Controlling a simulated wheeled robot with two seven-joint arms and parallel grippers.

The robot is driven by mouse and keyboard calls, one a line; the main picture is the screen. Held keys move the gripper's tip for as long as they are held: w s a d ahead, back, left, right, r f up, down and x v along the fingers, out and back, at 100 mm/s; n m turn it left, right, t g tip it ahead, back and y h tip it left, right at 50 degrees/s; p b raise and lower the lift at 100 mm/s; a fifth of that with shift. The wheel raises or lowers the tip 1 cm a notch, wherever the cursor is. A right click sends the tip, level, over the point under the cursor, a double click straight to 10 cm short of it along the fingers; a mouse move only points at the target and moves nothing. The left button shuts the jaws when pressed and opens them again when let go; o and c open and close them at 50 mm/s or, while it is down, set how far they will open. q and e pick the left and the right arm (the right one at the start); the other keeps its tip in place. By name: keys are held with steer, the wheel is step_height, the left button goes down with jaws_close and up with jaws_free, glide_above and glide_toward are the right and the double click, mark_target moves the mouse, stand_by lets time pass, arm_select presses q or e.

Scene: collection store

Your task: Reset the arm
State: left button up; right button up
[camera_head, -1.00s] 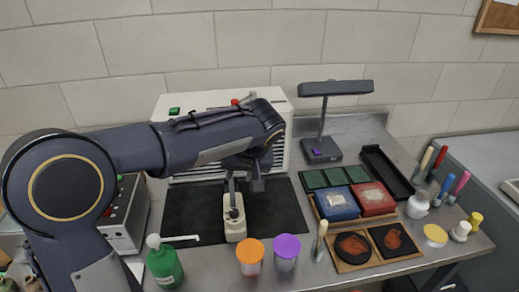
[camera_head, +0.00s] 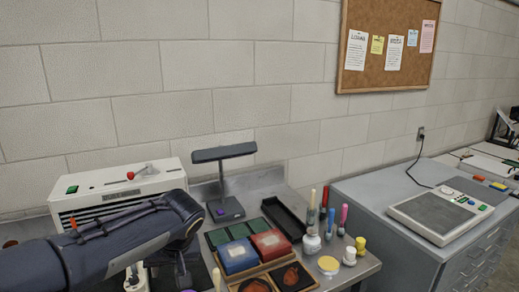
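My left arm comes in from the lower left, over the front of the white machine. Its wrist is bent down, and my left gripper (camera_head: 182,280) shows only in part at the bottom edge. Its fingertips are not clear, so I cannot tell whether it is open or shut. A pale upright object (camera_head: 135,278) stands to the left of the gripper in the picture, partly hidden by the arm and cut off by the frame edge. My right gripper is not in view.
On the metal bench are a white machine (camera_head: 115,188), a dark lamp (camera_head: 225,209), a blue box (camera_head: 238,257), a red box (camera_head: 271,243), a black tray (camera_head: 284,218) and several brushes. A grey cabinet (camera_head: 390,235) carries a scale-like device (camera_head: 440,216). A corkboard (camera_head: 387,45) hangs behind.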

arm_select(q)
steer(key=s+a+f+m+h, duration=0.1)
steer(key=s+a+h, duration=0.1)
steer(key=s, duration=0.5)
steer(key=s+a+m+h, duration=0.1)
steer(key=s+a+h, duration=0.15)
steer(key=s, duration=0.45)
steer(key=s+d+f+m+t+h, duration=0.1)
steer(key=s+d+f+t+h, duration=0.1)
steer(key=s, duration=0.9)
steer(key=shift+s+d+f+h, duration=0.15)
steer(key=shift+d+f+h, duration=0.65)
steer(key=shift+d, duration=0.45)
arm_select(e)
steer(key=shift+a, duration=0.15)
arm_select(q)
steer(key=shift+o, duration=0.4)
steer(key=shift+f, duration=0.1)
